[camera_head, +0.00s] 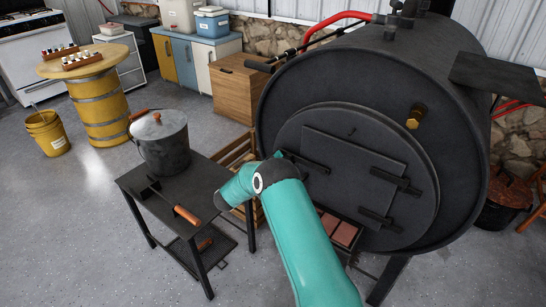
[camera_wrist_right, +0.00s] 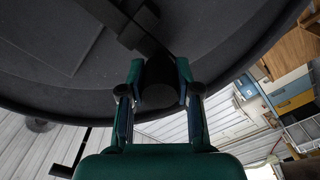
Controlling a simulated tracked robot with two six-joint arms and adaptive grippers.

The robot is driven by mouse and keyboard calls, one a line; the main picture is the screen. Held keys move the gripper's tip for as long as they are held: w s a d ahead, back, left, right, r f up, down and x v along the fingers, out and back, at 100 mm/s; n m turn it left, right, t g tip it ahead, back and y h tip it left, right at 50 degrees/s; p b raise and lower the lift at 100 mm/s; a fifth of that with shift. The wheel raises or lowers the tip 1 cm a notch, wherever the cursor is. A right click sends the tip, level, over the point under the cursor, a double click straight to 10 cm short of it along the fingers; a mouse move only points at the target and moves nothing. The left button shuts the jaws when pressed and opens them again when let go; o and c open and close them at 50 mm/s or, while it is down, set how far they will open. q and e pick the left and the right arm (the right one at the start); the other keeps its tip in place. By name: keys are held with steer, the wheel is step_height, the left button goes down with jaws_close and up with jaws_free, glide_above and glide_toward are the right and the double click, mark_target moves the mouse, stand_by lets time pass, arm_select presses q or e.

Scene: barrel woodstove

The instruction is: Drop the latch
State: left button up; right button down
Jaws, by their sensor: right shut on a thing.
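The barrel stove's rectangular door (camera_head: 350,160) sits flush in the round front plate and looks closed. The dark latch (camera_head: 310,162) is on the door's left edge, with its near end hidden by my right arm. In the right wrist view the latch bar (camera_wrist_right: 133,27) runs toward a black cylindrical grip (camera_wrist_right: 160,82). My right gripper (camera_wrist_right: 158,68) is shut on this grip, one finger on each side. In the head view my right gripper (camera_head: 281,158) is mostly hidden behind my teal arm. My left gripper is not in view.
A black side table (camera_head: 205,192) left of the stove holds a lidded pot (camera_head: 160,140) and a tool with an orange handle (camera_head: 187,216). Bricks (camera_head: 340,231) lie below the door. Open floor is at the left, beside a yellow bucket (camera_head: 47,133).

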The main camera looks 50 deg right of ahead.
steer(key=shift+f, duration=0.1)
steer(key=c, duration=0.8)
jaws_free()
steer(key=shift+w+f, duration=0.1)
steer(key=shift+f, duration=0.05)
steer(key=a, duration=1.2)
